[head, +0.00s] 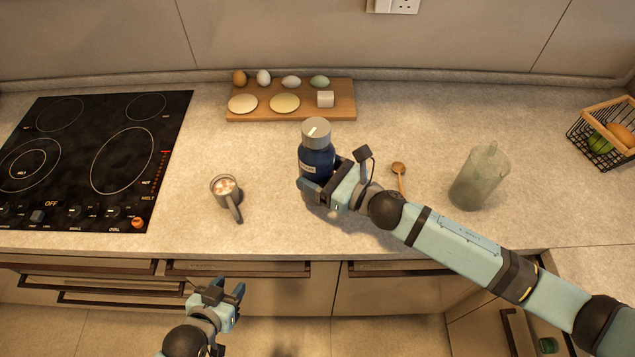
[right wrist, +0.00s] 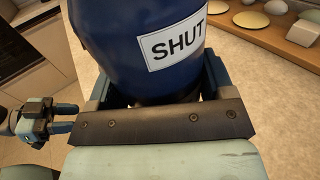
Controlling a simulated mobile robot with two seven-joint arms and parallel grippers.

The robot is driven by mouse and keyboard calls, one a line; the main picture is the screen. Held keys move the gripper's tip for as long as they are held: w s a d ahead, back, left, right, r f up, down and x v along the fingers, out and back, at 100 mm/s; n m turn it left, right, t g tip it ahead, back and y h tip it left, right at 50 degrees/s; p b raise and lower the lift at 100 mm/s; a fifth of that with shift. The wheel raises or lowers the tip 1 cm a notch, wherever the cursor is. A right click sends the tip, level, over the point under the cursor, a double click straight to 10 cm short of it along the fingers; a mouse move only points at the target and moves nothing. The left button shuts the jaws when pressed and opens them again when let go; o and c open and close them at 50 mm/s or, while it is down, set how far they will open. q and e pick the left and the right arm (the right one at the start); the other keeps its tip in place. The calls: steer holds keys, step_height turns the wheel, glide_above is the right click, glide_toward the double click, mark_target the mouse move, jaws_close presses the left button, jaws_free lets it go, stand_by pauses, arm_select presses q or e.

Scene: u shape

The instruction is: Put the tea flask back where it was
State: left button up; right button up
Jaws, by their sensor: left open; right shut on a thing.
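The tea flask (head: 316,150) is a dark blue cylinder with a grey cap and a white label. It stands upright at the counter's middle, in front of the wooden board; whether its base touches the counter is hidden. My right gripper (head: 322,187) is shut around its lower body. In the right wrist view the blue flask (right wrist: 125,45) fills the space between the fingers, and its label reads "SHUT". My left gripper (head: 227,293) is open and empty, low in front of the counter's drawers; it also shows in the right wrist view (right wrist: 72,118).
A mug (head: 226,190) stands left of the flask. A wooden board (head: 340,112) with eggs and discs lies behind it. A wooden spoon (head: 399,174), glass pitcher (head: 480,178) and fruit basket (head: 606,132) are to the right. A black hob (head: 90,160) is at left.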

mark_target(317, 183)
steer(key=shift+f, duration=2)
steer(key=shift+f, duration=0.1)
steer(key=shift+f, duration=0.15)
steer(key=o, duration=1.5)
steer(key=shift+r, duration=0.25)
steer(key=b+v, duration=0.2)
steer(key=v, duration=0.8)
steer(key=shift+s+d+f, duration=0.2)
steer(key=shift+d, duration=0.1)
steer(key=shift+s+d+r, duration=0.15)
steer(key=shift+s+d, duration=0.25)
steer(key=shift+d, duration=0.15)
